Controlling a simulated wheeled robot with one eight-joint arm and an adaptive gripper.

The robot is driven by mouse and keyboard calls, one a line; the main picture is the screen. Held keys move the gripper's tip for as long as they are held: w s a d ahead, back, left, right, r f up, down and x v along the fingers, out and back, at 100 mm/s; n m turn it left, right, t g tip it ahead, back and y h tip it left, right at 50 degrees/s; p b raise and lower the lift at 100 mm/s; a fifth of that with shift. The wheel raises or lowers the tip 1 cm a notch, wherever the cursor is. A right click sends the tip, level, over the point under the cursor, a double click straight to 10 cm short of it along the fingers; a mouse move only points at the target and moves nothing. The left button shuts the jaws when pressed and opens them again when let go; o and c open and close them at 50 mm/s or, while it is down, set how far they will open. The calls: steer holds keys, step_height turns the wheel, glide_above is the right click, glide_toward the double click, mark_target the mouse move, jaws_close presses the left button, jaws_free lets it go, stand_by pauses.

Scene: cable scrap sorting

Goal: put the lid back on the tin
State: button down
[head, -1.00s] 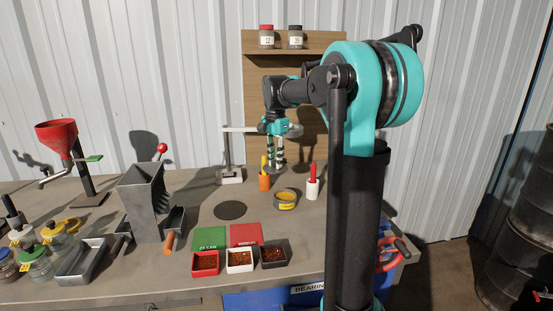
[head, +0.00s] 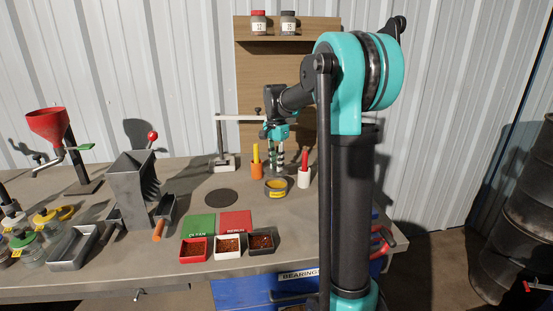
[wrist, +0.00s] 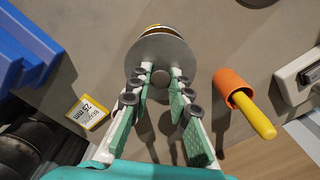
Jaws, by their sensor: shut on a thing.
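The tin (head: 277,194) stands upright on the bench, with a yellow label and yellow showing at its top. My gripper (head: 278,168) points down just above and behind it in the head view. In the wrist view my gripper (wrist: 160,88) is shut on the lid (wrist: 176,50), a round grey disc, by the knob at its middle. The lid covers most of the tin (wrist: 155,29) from above; only a strip of its far edge shows. I cannot tell whether lid and tin touch.
An orange holder (head: 257,171) with a yellow stick is left of the tin; a white holder (head: 304,178) with a red one is right. Small trays (head: 261,254) and green (head: 198,226) and red (head: 236,222) mats lie in front. A dark disc (head: 221,198) lies left.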

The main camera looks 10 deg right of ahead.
mark_target(276, 174)
steer(key=shift+f, duration=2.5)
steer(key=c, duration=1.3)
jaws_free()
